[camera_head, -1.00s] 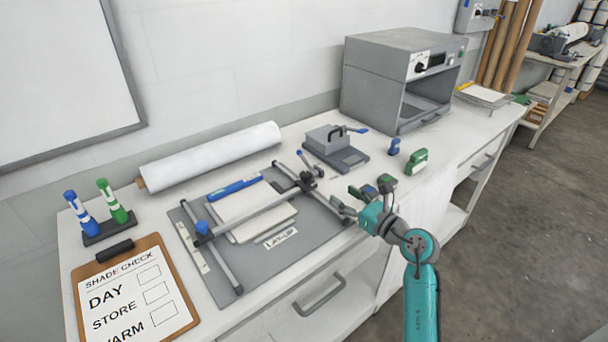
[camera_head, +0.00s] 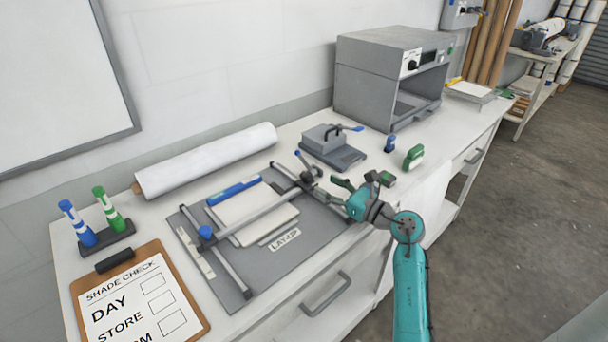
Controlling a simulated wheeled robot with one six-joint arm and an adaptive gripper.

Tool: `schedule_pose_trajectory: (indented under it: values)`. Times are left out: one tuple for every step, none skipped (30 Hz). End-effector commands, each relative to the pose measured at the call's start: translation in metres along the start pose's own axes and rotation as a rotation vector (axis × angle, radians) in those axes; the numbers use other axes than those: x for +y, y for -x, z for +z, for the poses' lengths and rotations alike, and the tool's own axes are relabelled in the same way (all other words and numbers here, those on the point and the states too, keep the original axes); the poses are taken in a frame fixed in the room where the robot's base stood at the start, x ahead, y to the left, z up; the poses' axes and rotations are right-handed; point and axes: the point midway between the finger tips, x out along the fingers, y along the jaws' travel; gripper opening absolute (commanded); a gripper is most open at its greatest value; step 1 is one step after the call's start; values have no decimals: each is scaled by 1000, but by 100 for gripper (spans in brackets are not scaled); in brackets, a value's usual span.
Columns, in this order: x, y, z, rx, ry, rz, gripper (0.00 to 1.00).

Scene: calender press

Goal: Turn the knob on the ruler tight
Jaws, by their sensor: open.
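The layup board (camera_head: 300,250) is a grey plate with two metal side rails and a ruler bar (camera_head: 248,216) lying across it. A blue round knob (camera_head: 205,232) sits at the bar's left end. A dark clamp with a knob (camera_head: 311,174) is at its right end, on the right rail. My gripper (camera_head: 326,189) is open beside this right clamp, its fingers pointing left at it. Whether a finger touches the clamp, I cannot tell. Part of the clamp's right side is hard to see behind the fingers.
A pale sheet stack (camera_head: 272,222) with a blue strip (camera_head: 234,190) lies under the bar. Behind are a white roll (camera_head: 208,160), a grey press (camera_head: 333,150) and an oven (camera_head: 368,85). A clipboard (camera_head: 200,318) is front left.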

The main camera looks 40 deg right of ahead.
Motion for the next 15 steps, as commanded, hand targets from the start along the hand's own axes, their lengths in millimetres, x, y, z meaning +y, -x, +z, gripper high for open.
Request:
schedule_pose_trajectory:
  values:
    - [1, -10, 0, 0, 0, 3, 60]
    - [1, -15, 0, 0, -1, 4, 60]
    - [1, -23, 1, -1, 0, 4, 60]
    - [1, -28, 1, -1, 0, 3, 60]
    - [1, -34, 0, 0, 0, 3, 60]
    - [1, -41, 0, 0, 0, 4, 60]
    - [1, -46, 0, -1, 0, 3, 60]
    - [1, -51, 1, -1, -1, 3, 60]
    - [1, -57, 1, -1, 0, 3, 60]
    - [1, -61, 0, 0, 0, 3, 60]
    - [1, -65, 0, 0, 0, 2, 60]
    - [0, -69, 0, 0, 0, 1, 60]
    - [0, -72, 1, -1, 0, 1, 60]
    - [0, -75, 0, 0, 0, 1, 60]
    - [1, -78, 0, 0, -1, 2, 60]
